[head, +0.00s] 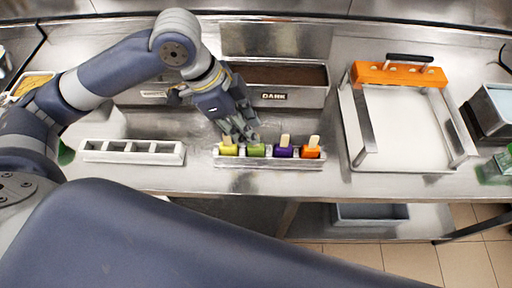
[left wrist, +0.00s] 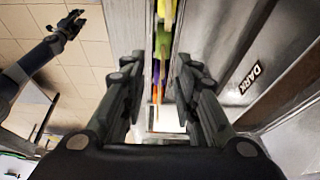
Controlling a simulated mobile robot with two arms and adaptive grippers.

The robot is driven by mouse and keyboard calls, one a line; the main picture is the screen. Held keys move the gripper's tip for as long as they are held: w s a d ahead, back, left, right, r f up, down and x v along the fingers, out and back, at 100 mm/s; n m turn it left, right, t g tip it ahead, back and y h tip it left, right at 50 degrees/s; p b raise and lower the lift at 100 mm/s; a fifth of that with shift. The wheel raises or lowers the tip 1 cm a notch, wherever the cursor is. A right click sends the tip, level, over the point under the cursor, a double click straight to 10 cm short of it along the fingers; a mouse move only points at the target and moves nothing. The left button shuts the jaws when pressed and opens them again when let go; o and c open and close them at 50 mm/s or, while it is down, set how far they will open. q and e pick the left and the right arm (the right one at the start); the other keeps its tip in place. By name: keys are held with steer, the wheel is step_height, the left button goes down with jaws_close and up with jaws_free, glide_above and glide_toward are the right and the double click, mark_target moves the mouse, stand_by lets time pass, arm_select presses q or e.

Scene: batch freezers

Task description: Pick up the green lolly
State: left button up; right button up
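The green lolly (head: 257,149) stands stick-up in a metal holder (head: 228,162), between a yellow lolly (head: 229,149) and a purple lolly (head: 284,151). An orange lolly (head: 311,152) stands at the right end. My left gripper (head: 244,139) is just above the holder, by the green lolly, and hides its stick. In the left wrist view the left gripper (left wrist: 158,75) is open, with the lolly row showing between its fingers and the green lolly (left wrist: 162,42) partly visible. My right gripper (left wrist: 74,21) shows small at the upper left of that view, its fingers apart.
An empty white mould (head: 132,152) lies left of the holder. A steel bin marked DARK (head: 300,97) stands behind. To the right is a white tray (head: 405,125) with an orange bar (head: 398,75). The counter's front edge is close to the holder.

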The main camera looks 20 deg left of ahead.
mark_target(256, 146)
arm_select(q)
steer(key=x, duration=0.2)
steer(key=p+x, duration=0.1)
steer(key=x, duration=0.2)
steer(key=shift+w+d+r, duration=0.1)
steer(key=shift+w+d, duration=0.05)
steer(key=shift+w, duration=0.1)
jaws_close()
